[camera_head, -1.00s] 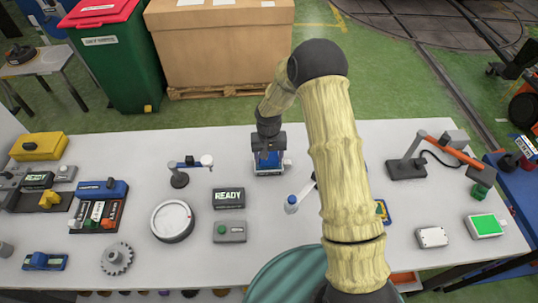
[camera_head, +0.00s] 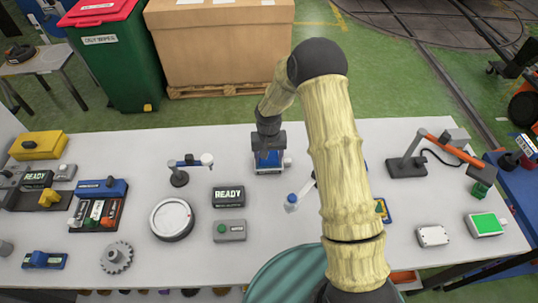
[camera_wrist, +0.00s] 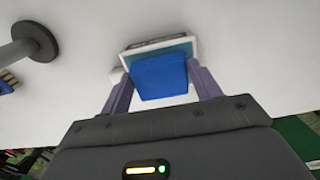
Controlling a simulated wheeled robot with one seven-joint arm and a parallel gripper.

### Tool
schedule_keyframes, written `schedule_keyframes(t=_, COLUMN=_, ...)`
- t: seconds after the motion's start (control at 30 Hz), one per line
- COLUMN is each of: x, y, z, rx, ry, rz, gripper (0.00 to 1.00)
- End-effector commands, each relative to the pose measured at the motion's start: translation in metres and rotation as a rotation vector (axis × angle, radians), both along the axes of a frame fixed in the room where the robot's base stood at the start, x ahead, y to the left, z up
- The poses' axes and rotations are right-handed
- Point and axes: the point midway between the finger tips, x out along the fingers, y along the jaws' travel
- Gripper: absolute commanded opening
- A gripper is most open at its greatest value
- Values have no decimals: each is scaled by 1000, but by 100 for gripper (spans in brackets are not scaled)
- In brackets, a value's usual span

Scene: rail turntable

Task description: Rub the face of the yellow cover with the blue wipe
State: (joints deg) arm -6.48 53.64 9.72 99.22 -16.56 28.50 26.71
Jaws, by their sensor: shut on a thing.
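My gripper (camera_head: 268,152) is at the back middle of the table, pointing down, with its two fingers on either side of a blue wipe (camera_wrist: 160,77). The wipe shows as a flat blue block in the wrist view, shut between the fingers. Just beyond or under it is a small pale-rimmed box (camera_wrist: 150,44) on the table; I cannot tell whether the wipe touches it. A yellow case-like thing (camera_head: 38,146), which may be the yellow cover, lies at the far left of the table. A smaller yellow piece (camera_head: 50,198) sits in front of it.
A round white dial (camera_head: 172,219), a READY display (camera_head: 228,196) and a small lamp-like stand (camera_head: 179,178) stand left of my gripper. A blue rack (camera_head: 102,188) and a gear (camera_head: 116,257) are further left. An orange-armed stand (camera_head: 406,165) is at right.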

Motion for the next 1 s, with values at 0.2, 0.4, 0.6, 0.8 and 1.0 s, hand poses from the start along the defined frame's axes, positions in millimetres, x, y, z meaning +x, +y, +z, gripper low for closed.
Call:
schedule_keyframes(t=0.2, x=0, y=0, z=-3, rx=0, ry=0, rz=0, gripper=44)
schedule_keyframes(t=0.4, x=0, y=0, z=-4, rx=0, ry=0, rz=0, gripper=44)
schedule_keyframes(t=0.6, x=0, y=0, z=-6, rx=0, ry=0, rz=0, gripper=44)
schedule_keyframes(t=0.8, x=0, y=0, z=-7, rx=0, ry=0, rz=0, gripper=44)
schedule_keyframes(t=1.0, x=0, y=0, z=-7, rx=0, ry=0, rz=0, gripper=44)
